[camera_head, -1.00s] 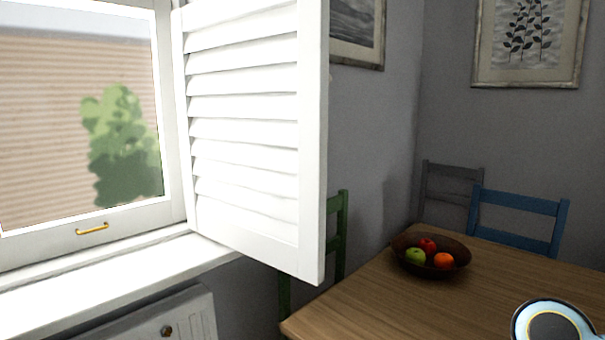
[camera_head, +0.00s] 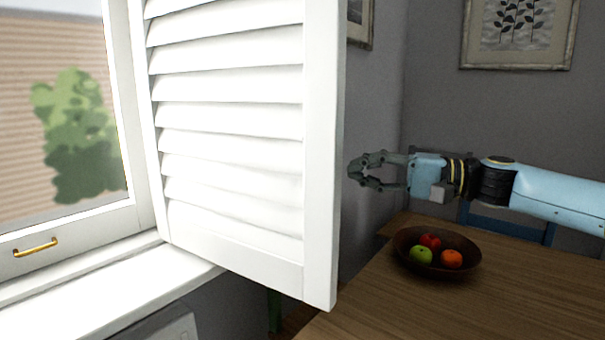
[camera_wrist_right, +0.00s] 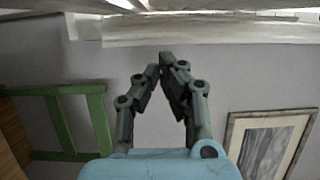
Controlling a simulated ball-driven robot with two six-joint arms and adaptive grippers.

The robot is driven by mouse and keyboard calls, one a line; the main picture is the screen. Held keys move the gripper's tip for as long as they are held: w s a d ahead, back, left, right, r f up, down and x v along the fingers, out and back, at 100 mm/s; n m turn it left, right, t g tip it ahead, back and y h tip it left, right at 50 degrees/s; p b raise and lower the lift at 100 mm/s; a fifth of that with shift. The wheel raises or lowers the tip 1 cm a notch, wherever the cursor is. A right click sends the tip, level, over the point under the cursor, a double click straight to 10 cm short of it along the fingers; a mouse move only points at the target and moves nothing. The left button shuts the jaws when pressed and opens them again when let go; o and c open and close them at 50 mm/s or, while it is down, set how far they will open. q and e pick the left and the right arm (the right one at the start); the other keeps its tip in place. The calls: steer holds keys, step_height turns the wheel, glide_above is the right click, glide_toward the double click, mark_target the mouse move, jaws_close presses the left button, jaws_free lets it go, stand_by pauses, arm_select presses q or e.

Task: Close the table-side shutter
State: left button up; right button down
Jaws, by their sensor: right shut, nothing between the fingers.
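The table-side shutter (camera_head: 235,130) is white and louvred. It stands swung open from the right side of the window (camera_head: 65,120), its free edge toward the table. My right gripper (camera_head: 352,172) is just right of the shutter's free edge in the head view, above the table. Its fingers are shut and empty. In the right wrist view the fingertips (camera_wrist_right: 160,65) come together, pointing at a white strip (camera_wrist_right: 200,30) along the top, likely the shutter; contact cannot be told. My left gripper is not in view.
A wooden table (camera_head: 500,300) carries a brown bowl (camera_head: 405,262) of fruit below my right arm. A windowsill (camera_head: 130,290) runs under the shutter. A green chair (camera_wrist_right: 65,120) and a framed picture (camera_wrist_right: 270,145) show in the right wrist view.

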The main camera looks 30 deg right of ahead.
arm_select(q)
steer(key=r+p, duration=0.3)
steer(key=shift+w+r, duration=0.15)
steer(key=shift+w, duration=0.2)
arm_select(e)
steer(key=w+a, duration=0.4)
steer(key=a, duration=0.5)
arm_select(q)
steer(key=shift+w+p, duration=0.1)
steer(key=shift+p, duration=0.2)
arm_select(e)
steer(key=shift+s, duration=0.1)
